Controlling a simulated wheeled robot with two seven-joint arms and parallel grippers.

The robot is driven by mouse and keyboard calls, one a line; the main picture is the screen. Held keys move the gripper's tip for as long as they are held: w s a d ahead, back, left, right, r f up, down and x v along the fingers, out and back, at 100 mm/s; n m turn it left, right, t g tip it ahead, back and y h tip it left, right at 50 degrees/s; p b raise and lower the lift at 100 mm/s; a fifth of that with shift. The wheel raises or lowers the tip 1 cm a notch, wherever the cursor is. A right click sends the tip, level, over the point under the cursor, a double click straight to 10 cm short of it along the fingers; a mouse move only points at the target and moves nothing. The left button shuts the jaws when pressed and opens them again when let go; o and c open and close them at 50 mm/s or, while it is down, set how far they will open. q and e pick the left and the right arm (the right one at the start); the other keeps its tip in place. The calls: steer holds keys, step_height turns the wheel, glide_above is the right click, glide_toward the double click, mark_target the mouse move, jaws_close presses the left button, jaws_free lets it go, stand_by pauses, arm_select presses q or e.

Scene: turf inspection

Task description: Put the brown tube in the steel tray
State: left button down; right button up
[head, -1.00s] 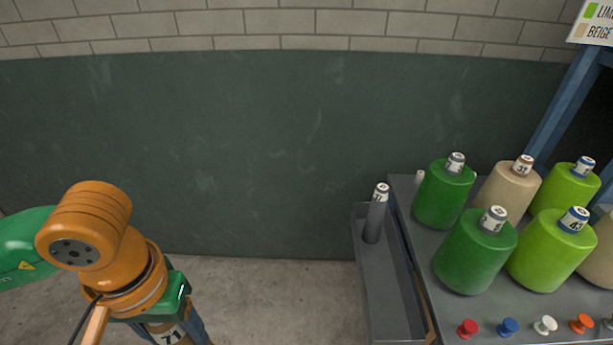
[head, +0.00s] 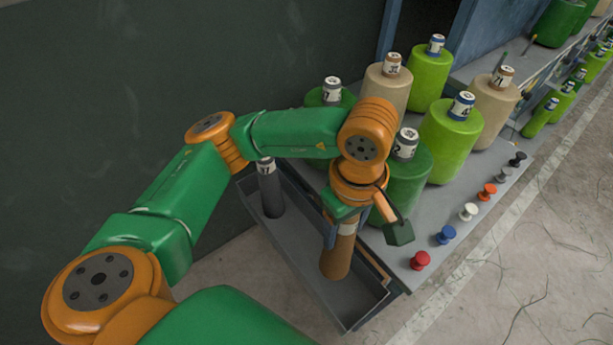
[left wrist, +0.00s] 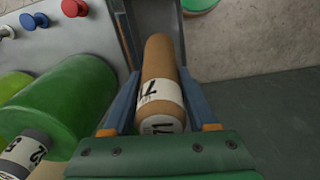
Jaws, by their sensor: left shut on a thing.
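The brown tube (head: 338,258), with a white label, stands roughly upright in the grip of my left gripper (head: 342,226). In the left wrist view the brown tube (left wrist: 158,75) lies between the two blue fingers (left wrist: 163,103), which are shut on it. The steel tray (head: 302,268) is a long grey trough along the table's side. The tube's lower end shows within the tray's outline, toward its near end; I cannot tell whether it touches the floor of the tray. My right gripper is not in view.
A dark grey tube (head: 271,192) stands at the tray's far end. Coloured knobs, including a red one (head: 420,260), line the table's front edge.

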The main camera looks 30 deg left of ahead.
arm_select(q)
step_height(320, 180, down, 11)
steer(key=d+n, duration=0.1)
steer(key=shift+s+d+r+p, duration=0.15)
steer(key=shift+s+d+p, duration=0.1)
steer(key=shift+s+p, duration=0.1)
steer(key=shift+c, duration=1)
jaws_free()
steer(key=shift+w+r, duration=0.1)
step_height(320, 180, up, 12)
steer(key=shift+r+b, duration=0.2)
steer(key=shift+b, duration=0.25)
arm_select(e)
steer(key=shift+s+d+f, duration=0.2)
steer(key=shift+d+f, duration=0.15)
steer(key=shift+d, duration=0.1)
arm_select(q)
steer(key=shift+f, duration=0.1)
